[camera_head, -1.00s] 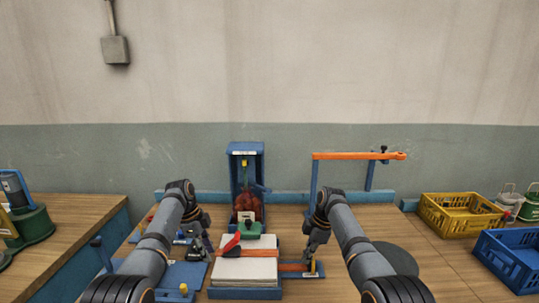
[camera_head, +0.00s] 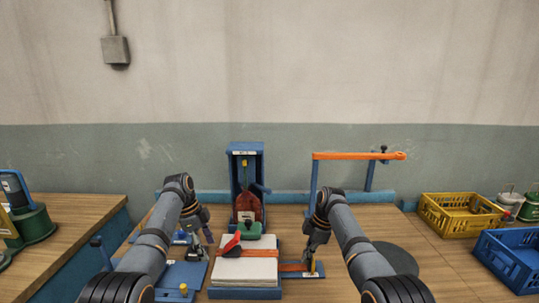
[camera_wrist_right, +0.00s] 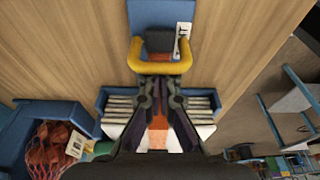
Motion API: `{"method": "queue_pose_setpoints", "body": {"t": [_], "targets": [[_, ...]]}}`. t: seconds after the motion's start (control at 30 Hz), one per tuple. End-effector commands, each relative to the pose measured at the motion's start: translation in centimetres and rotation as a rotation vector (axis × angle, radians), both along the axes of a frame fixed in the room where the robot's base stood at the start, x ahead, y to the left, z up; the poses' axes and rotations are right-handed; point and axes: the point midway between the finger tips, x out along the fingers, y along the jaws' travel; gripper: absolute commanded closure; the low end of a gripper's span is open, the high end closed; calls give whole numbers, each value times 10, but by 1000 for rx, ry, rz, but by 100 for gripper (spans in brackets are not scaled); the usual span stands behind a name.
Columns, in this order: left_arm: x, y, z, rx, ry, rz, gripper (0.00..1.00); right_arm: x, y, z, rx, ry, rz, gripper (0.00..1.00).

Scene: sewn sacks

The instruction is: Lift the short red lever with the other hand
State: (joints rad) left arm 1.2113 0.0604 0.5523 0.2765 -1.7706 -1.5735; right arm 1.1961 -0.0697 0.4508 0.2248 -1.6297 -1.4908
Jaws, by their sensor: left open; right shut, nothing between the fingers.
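The short red lever (camera_head: 231,243) sits on top of the white stack (camera_head: 247,270), near its upper left edge, beside a green block (camera_head: 249,229). An orange strap (camera_head: 262,252) runs across the stack. My left gripper (camera_head: 199,249) is open and empty, left of the stack and apart from the lever. My right gripper (camera_head: 307,266) is shut and empty at the strap's right end. In the right wrist view its fingertips (camera_wrist_right: 160,82) are at a yellow loop handle (camera_wrist_right: 160,67); contact cannot be told. The lever is not clearly seen there.
A blue stand (camera_head: 236,174) holding a red net sack (camera_head: 249,206) rises behind the stack. A blue post frame with an orange bar (camera_head: 350,156) stands behind my right arm. Yellow (camera_head: 445,216) and blue (camera_head: 497,255) crates lie to the right. Blue fixtures (camera_head: 185,275) sit below my left gripper.

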Motion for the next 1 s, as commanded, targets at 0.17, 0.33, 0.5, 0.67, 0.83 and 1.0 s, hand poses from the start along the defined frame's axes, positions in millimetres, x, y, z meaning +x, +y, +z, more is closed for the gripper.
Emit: {"method": "queue_pose_setpoints", "body": {"t": [0.17, 0.33, 0.5, 0.67, 0.83, 1.0], "targets": [[1, 0, 22, 0, -3, 2, 40, -1, -2, -2, -4, 4, -2, 100], [0, 0, 42, 0, -2, 0, 40, -1, -2, -2, -4, 4, -2, 100], [0, 0, 57, 0, -1, 0, 40, -1, -2, -2, -4, 3, -2, 100], [0, 0, 61, 0, 1, 0, 40, -1, -2, -2, -4, 3, -2, 100], [0, 0, 61, 0, 0, 0, 40, -1, -2, -2, -4, 3, -2, 100], [3, -25, 91, -7, -4, -4, 40, -1, -2, -2, -4, 3, -2, 100]]}}
